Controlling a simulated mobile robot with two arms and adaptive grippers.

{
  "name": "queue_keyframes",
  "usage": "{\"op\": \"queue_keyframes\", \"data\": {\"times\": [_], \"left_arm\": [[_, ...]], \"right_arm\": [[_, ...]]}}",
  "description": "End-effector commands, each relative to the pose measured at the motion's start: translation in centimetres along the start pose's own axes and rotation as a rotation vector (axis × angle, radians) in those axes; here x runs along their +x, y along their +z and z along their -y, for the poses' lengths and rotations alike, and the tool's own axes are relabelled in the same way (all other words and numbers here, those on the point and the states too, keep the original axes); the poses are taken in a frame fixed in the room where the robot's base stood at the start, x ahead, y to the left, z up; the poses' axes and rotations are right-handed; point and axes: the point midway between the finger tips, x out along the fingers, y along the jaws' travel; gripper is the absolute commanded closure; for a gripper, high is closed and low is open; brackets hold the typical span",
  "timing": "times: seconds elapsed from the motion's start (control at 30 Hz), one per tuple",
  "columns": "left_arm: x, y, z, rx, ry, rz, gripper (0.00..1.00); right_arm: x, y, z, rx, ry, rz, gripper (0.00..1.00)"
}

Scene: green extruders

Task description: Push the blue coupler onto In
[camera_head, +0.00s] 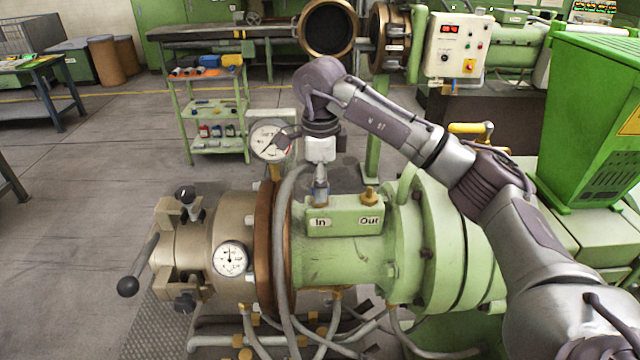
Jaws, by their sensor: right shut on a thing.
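My right arm reaches in from the right, and its gripper (320,172) points down over the left end of the green port block (344,213). It is shut on a small grey-blue coupler (321,190), which is largely covered by the fingers. The coupler is upright, directly above the "In" label (320,223). I cannot tell whether it is seated on the In port or only touching it, as the port itself is hidden. My left gripper is not in view.
A large gauge (268,140) stands close left of my gripper. A grey hose (281,220) loops down left of the block. A lever with a black knob (128,287) sticks out at the left.

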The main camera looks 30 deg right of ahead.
Motion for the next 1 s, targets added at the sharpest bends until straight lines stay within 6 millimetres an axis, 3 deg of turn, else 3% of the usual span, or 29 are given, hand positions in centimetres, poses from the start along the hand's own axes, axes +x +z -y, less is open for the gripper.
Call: {"op": "queue_keyframes", "data": {"times": [0.17,0.2,0.37,0.83,1.0], "left_arm": [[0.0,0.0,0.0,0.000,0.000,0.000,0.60],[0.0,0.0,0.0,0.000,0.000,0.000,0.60],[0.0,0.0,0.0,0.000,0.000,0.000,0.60],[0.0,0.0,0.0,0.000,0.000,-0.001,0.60],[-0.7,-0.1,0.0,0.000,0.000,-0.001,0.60]], "right_arm": [[0.0,0.0,0.0,0.001,0.000,0.001,1.00],[0.0,0.0,0.0,0.001,0.000,0.001,0.61],[0.0,0.0,0.0,0.000,0.000,0.001,0.35],[0.0,0.0,0.0,0.000,0.001,0.000,0.35],[-1.0,0.0,0.0,0.000,0.000,0.000,0.35]]}}
